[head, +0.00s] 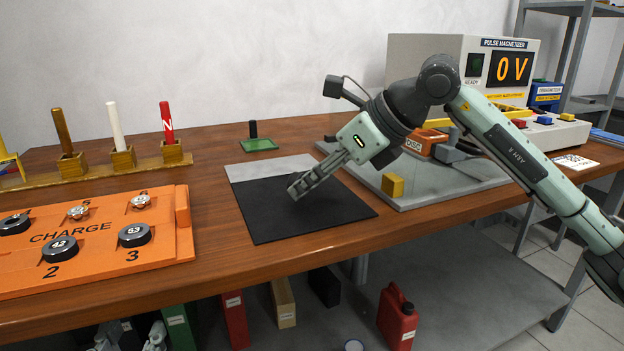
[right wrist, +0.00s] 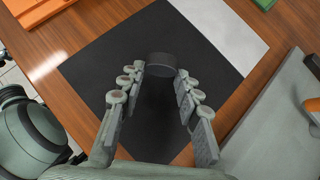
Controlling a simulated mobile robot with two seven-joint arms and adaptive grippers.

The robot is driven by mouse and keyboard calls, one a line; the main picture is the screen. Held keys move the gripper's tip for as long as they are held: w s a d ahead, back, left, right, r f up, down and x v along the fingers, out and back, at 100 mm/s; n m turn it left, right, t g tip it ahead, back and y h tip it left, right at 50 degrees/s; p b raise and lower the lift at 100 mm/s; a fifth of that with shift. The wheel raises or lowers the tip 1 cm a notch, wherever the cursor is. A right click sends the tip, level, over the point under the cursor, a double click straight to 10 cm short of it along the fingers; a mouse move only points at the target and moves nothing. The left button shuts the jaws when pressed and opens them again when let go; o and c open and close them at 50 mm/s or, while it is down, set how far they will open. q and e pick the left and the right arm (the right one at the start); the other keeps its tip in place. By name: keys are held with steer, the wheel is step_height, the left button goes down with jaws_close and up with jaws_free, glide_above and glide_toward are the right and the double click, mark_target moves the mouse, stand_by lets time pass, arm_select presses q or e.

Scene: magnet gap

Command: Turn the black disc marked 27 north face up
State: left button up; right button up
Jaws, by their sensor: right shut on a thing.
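My right gripper (head: 294,191) is shut on a black disc (right wrist: 162,65), low over the black mat (head: 262,215). In the right wrist view the disc sits between the fingertips, and no number or pole mark on it can be read. In the head view the fingers hide most of it. I cannot tell whether it touches the mat. My left gripper (head: 130,336) shows only partly at the bottom left edge, below the table front, its fingers apart and empty.
An orange charge tray (head: 185,235) with black discs and silver pieces stands at left. Behind it are wooden stands with brown, white and red rods (head: 167,122). A grey plate (head: 420,200) with a yellow block (head: 392,185) and the pulse magnetizer (head: 420,50), reading 0 V, are at right.

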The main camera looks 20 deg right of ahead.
steer(key=shift+f, duration=0.15)
stand_by(0.5)
steer(key=o, duration=1.1)
steer(key=shift+c, duration=0.3)
steer(key=c, duration=0.4)
step_height(320, 180, up, 4)
steer(key=p, duration=0.2)
steer(key=shift+f+p, duration=0.1)
steer(key=shift+p, duration=0.2)
steer(key=shift+r, duration=0.3)
steer(key=shift+o, duration=0.3)
steer(key=o, duration=0.5)
